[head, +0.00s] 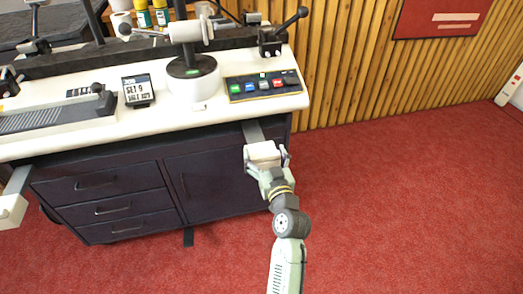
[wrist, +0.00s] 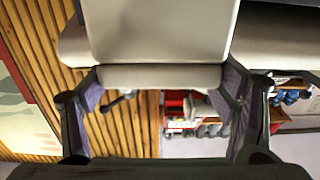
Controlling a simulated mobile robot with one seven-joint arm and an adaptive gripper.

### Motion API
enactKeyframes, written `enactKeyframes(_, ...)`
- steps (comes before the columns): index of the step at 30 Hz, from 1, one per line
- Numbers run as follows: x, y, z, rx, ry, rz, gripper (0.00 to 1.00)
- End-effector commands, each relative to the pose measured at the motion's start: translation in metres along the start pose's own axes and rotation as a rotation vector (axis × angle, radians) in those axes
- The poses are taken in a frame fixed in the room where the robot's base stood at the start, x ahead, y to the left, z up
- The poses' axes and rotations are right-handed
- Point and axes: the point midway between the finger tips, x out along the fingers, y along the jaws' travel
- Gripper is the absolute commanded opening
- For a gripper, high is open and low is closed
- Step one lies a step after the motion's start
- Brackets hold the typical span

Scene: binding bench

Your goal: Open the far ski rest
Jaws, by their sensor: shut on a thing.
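The far ski rest (head: 263,152) is a white block on a grey bar (head: 253,132) that sticks out from under the right end of the bench top. My gripper (head: 267,163) is at the block, with one finger on each side of it. In the wrist view the pale block (wrist: 160,76) fills the space between the two fingers of my gripper (wrist: 164,90). The gripper is shut on it. How far the bar runs back under the bench is hidden. Another white ski rest (head: 12,208) sticks out on its own bar at the left edge.
The bench (head: 195,118) has a white top and a dark cabinet (head: 205,180) with drawers and a door below. A button panel (head: 263,85) and a vise post (head: 193,75) stand on top. Red floor (head: 400,190) is clear to the right, up to a slatted wall (head: 350,60).

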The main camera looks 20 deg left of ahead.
Motion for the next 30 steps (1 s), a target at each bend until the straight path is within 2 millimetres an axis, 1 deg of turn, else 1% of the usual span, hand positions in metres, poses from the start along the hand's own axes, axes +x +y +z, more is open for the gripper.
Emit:
enactKeyframes(1, -0.009, 0.001, 0.004, -0.003, 0.0, 0.003, 0.29)
enactKeyframes(3, -0.016, 0.001, 0.003, -0.002, -0.001, 0.002, 0.29)
enactKeyframes(6, -0.023, 0.001, 0.002, -0.002, 0.0, 0.002, 0.29)
enactKeyframes(10, -0.027, 0.001, 0.001, -0.003, -0.001, 0.001, 0.29)
enactKeyframes(18, -0.027, 0.001, 0.0, -0.003, -0.001, 0.001, 0.29)
enactKeyframes(19, -0.027, 0.001, 0.0, -0.003, -0.001, 0.001, 0.81)
enactKeyframes(27, -0.026, 0.0, 0.0, -0.001, -0.001, 0.001, 0.99)
enactKeyframes(30, -0.026, 0.0, 0.0, -0.001, 0.0, 0.001, 1.0)
